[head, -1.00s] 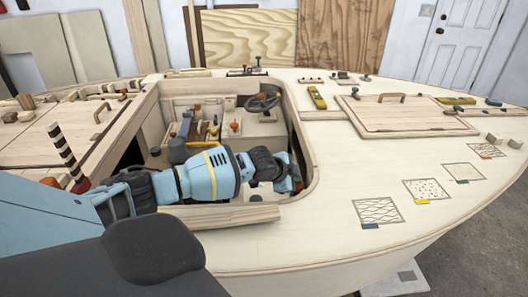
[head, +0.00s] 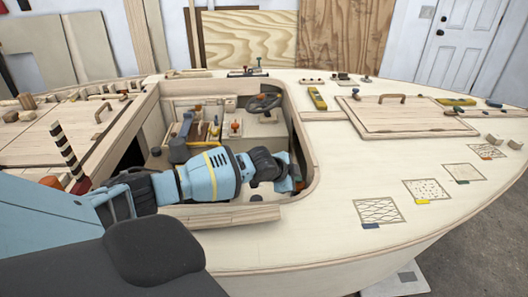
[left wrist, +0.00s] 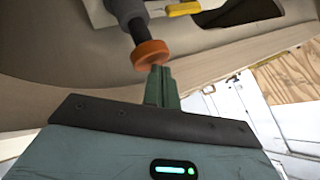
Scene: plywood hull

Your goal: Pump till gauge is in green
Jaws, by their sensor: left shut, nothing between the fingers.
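My left gripper (left wrist: 162,85) is shut with nothing between its green fingers. In the left wrist view its tips are close to a round orange knob (left wrist: 150,54) on a dark shaft (left wrist: 134,22); I cannot tell whether they touch. In the head view my left arm reaches across the cockpit opening, and its gripper end (head: 297,178) is near the opening's right side, mostly hidden by the wrist. I cannot make out a gauge reading in either view. My right gripper does not show.
A steering wheel (head: 264,102) and several small controls sit in the cockpit beyond my arm. The plywood cockpit rim (head: 309,152) is close to the gripper. A hatch (head: 402,116) and patterned squares lie on the right deck. A striped post (head: 68,152) stands at left.

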